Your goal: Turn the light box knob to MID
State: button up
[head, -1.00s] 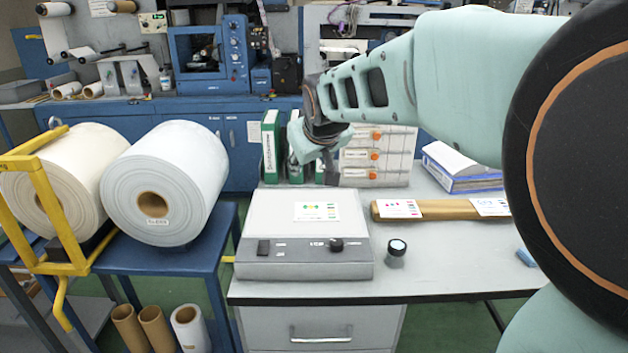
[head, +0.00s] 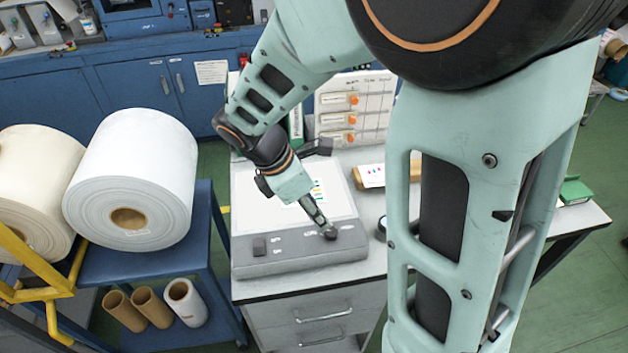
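The light box (head: 290,259) is a low box with a pale top and a grey sloped front panel, on the grey table. Its black knob (head: 330,234) sits at the right part of that panel. A black switch (head: 259,247) is at the panel's left. My gripper (head: 322,226) points down with its fingertips at the knob, seemingly touching or around it. The fingers look close together, but I cannot tell whether they grip the knob. The knob's pointer and the setting marks are too small or covered to read.
A cardboard core (head: 415,168) lies to the right, and a dark round object (head: 381,227) is partly hidden by my arm.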

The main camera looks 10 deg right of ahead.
aim_at(331, 231)
jog(key=x, duration=0.9)
jog(key=shift+f+b, duration=0.3)
jog(key=shift+b, duration=0.1)
grip_shut()
jog(key=shift+m, duration=0.3)
jog(key=m, duration=0.2)
jog(key=m+g, duration=0.2)
jog(key=m, duration=0.1)
jog(key=shift+w+m+p, duration=0.3)
jog(key=shift+p, duration=0.05)
jog(key=m+g, duration=0.1)
jog(key=m, duration=0.1)
jog(key=m+g+y, duration=0.1)
jog(key=m, duration=0.2)
jog(key=shift+w+d+m, duration=0.15)
jog(key=shift+m, duration=0.15)
